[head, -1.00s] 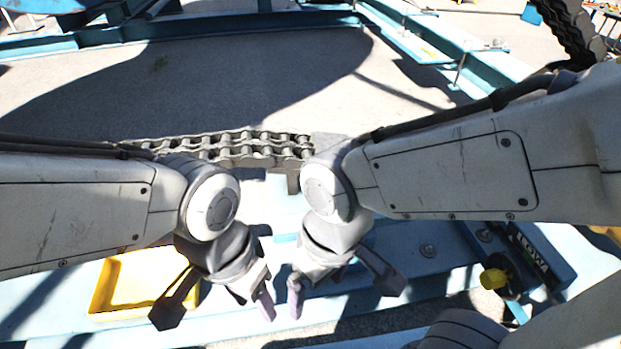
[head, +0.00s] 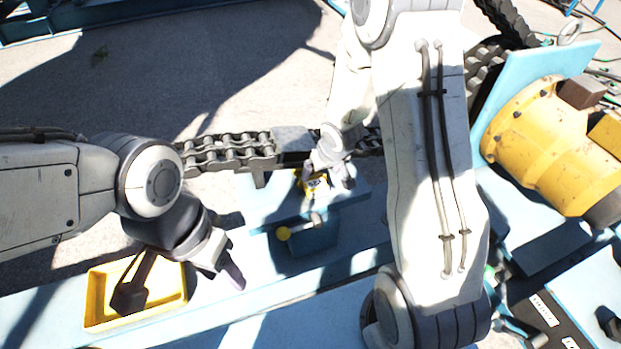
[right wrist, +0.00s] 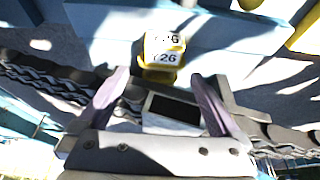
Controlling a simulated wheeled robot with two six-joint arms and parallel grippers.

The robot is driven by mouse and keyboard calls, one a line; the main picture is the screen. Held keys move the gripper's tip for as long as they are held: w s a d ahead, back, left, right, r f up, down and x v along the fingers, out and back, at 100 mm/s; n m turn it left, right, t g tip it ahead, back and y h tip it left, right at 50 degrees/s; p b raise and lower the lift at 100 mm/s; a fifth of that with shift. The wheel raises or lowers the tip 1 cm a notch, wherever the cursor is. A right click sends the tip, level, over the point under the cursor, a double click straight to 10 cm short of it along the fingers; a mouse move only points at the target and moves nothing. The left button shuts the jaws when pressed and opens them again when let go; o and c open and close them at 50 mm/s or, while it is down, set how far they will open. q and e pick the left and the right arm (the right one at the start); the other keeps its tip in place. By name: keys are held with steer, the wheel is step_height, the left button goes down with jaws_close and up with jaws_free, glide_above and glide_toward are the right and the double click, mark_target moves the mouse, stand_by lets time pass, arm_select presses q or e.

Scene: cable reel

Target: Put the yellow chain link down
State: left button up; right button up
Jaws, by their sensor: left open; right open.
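The yellow chain link (head: 312,182) is at the blue fixture, just in front of the dark chain's gap, partly covered by my right gripper. In the right wrist view the yellow link (right wrist: 163,58), with white number labels reading 26, lies just beyond the fingertips. My right gripper (right wrist: 162,82) is open, one finger on each side below the link; no finger visibly grips it. It also shows in the head view (head: 328,172), reaching down over the chain. My left gripper (head: 230,270) is open and empty, beside the yellow tray. What the link rests on is hard to tell.
The dark chain (head: 230,152) runs along behind the blue fixture (head: 305,240), with a grey block (head: 292,138) near its end. A yellow tray (head: 92,305) sits front left. A yellow motor (head: 535,130) stands at the right.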

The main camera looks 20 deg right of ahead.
mark_target(315, 183)
steer(key=b+x, duration=0.2)
steer(key=x, duration=0.2)
steer(key=b+x, duration=0.2)
steer(key=x, duration=0.1)
steer(key=shift+w+a+f, duration=0.1)
steer(key=shift+a+f, duration=0.15)
steer(key=shift+f, duration=0.15)
steer(key=shift+r, duration=0.15)
jaws_close()
steer(key=shift+r, duration=0.25)
